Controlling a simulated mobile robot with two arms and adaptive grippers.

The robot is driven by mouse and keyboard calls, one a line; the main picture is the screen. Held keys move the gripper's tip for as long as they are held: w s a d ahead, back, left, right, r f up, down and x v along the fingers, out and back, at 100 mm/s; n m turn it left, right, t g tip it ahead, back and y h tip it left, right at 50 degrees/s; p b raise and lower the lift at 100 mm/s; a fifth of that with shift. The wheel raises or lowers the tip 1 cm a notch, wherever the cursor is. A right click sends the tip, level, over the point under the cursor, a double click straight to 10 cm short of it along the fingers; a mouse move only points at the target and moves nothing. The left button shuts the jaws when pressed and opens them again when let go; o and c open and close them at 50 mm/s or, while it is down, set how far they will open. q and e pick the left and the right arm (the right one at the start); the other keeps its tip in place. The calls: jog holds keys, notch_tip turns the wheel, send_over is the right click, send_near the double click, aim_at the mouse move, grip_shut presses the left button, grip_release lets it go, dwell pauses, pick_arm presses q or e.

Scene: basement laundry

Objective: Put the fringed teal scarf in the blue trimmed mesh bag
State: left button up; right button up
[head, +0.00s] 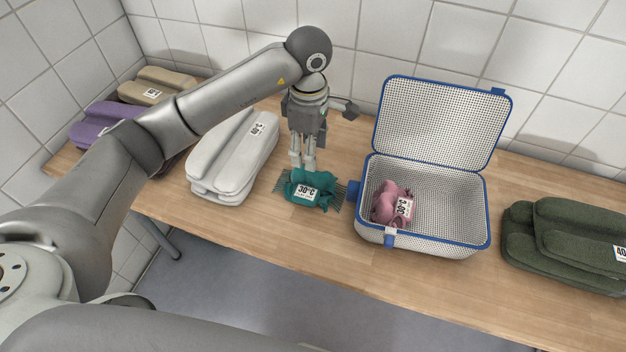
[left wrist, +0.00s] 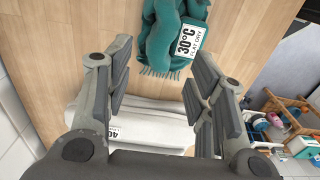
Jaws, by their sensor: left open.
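The fringed teal scarf (head: 311,190) lies bunched on the wooden table, with a white 30°C label on it and fringe at both sides. It also shows at the top of the left wrist view (left wrist: 160,38). My left gripper (head: 303,160) points down just behind the scarf. Its fingers are apart and empty in the left wrist view (left wrist: 155,80). I cannot tell whether they touch the scarf. The blue trimmed mesh bag (head: 470,242) stands to the right with its lid raised. A pink cloth (head: 387,203) with a label lies inside it at the left. My right gripper is not in view.
A white folded stack (head: 232,155) lies left of the scarf, with purple (head: 100,120) and beige (head: 155,85) folded cloths beyond. A dark green stack (head: 570,240) lies right of the bag. A tiled wall (head: 430,45) closes the back. Bare table separates scarf and bag.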

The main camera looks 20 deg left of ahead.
aim_at(311, 182)
pick_arm(q)
jog(key=shift+f, duration=0.7)
jog(key=shift+w+f, duration=0.1)
jog(key=shift+f, duration=0.2)
jog(key=f, duration=0.2)
jog(key=d+f+p, duration=0.1)
jog(key=f, duration=0.1)
jog(key=shift+s+f, duration=0.1)
jog(key=shift+s, duration=0.15)
jog(key=shift+f, duration=0.35)
jog(key=shift+w+f, duration=0.1)
jog(key=shift+f, duration=0.1)
jog(key=shift+c, duration=0.7)
jog(key=c, duration=0.5)
grip_shut()
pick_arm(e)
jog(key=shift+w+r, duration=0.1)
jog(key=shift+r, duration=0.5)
